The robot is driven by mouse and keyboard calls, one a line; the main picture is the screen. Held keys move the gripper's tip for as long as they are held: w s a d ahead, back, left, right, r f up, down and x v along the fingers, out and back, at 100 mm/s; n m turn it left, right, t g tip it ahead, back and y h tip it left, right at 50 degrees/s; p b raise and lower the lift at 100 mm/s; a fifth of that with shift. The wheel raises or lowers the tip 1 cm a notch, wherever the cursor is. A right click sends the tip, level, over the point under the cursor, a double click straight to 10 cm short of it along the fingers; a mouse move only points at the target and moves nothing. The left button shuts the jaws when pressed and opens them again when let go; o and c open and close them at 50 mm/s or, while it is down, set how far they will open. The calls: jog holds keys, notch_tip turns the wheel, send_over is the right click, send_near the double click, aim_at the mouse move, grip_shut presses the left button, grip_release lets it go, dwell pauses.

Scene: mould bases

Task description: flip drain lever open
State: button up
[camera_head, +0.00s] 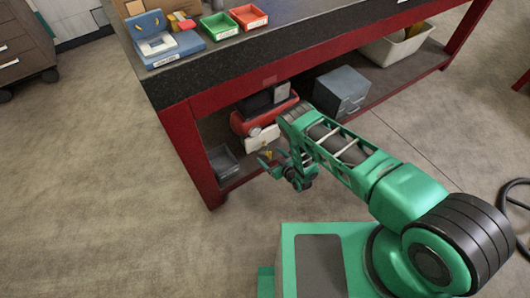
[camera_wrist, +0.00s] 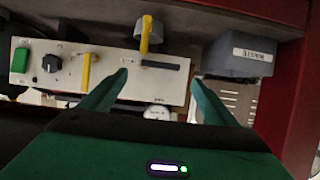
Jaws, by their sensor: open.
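A pale control panel (camera_wrist: 110,84) fills the upper left of the wrist view. It carries a green switch (camera_wrist: 20,60), a black knob (camera_wrist: 51,63) and two yellow levers. One yellow lever (camera_wrist: 86,72) stands upright on the panel, left of my fingers. The other yellow lever (camera_wrist: 146,35) rises at the panel's top edge, above a dark slot or bar. The labels are too small to read, so I cannot tell which is the drain lever. My gripper (camera_wrist: 160,78) is open and empty, its fingers pointing at the panel. In the head view my gripper (camera_head: 265,162) is at the shelf's front.
The panel belongs to a red machine (camera_head: 265,113) on the bench's lower shelf. A grey labelled bin (camera_wrist: 240,55) and a red bench leg (camera_wrist: 285,100) are close on the right. A grey drawer box (camera_head: 341,90) stands beside the machine. The bench top (camera_head: 200,78) overhangs.

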aim_at(262, 149)
jog(key=shift+x, duration=3.15)
jog(key=shift+c, duration=0.3)
